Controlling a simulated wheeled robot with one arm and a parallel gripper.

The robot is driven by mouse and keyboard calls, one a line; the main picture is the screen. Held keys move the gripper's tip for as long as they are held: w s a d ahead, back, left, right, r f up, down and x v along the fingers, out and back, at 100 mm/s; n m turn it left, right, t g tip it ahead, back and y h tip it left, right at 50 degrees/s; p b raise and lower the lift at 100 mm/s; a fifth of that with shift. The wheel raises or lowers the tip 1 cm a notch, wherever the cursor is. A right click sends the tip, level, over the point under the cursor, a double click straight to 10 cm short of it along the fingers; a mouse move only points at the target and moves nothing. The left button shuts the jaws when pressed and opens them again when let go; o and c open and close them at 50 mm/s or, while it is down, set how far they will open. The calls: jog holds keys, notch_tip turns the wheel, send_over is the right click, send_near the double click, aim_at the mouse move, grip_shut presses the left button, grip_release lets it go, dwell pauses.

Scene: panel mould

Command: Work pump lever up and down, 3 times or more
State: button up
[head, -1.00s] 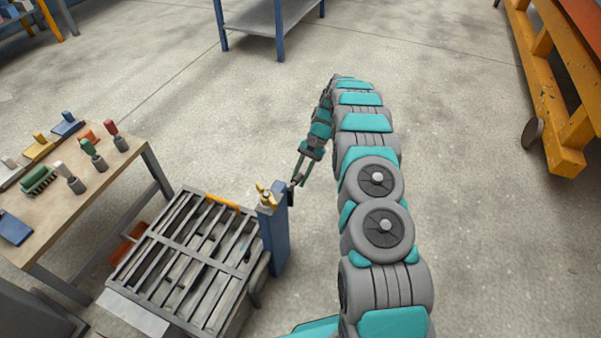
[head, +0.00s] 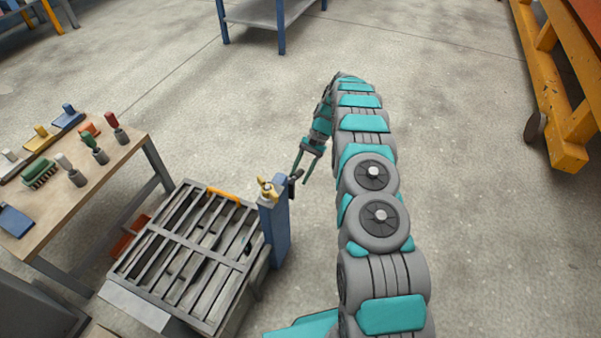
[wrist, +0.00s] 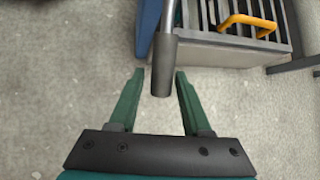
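The pump lever is a metal rod with a dark grip (wrist: 165,66). In the wrist view it reaches down from the top, and the grip's end lies between my gripper's green fingers. My gripper (wrist: 159,74) is open, with a gap visible on both sides of the grip. In the head view the lever's dark grip (head: 296,175) shows small beside the top of the blue post (head: 275,232). My gripper (head: 299,181) is there too, pointing down. The post also shows in the wrist view (wrist: 147,30). Whether a finger touches the grip, I cannot tell.
A grey slatted rack (head: 190,255) with an orange handle (head: 223,196) adjoins the post on the left. A workbench (head: 60,205) with brushes and tools stands further left. An orange frame (head: 555,110) is at the right. The floor between is clear.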

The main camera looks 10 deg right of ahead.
jog(key=shift+o, duration=0.5)
jog(key=v, duration=0.6)
jog(key=shift+w+d+r, duration=0.1)
jog(key=shift+w, duration=0.15)
jog(key=shift+w+d+r, duration=0.2)
jog(key=shift+d+r, duration=0.15)
jog(key=shift+r, duration=0.25)
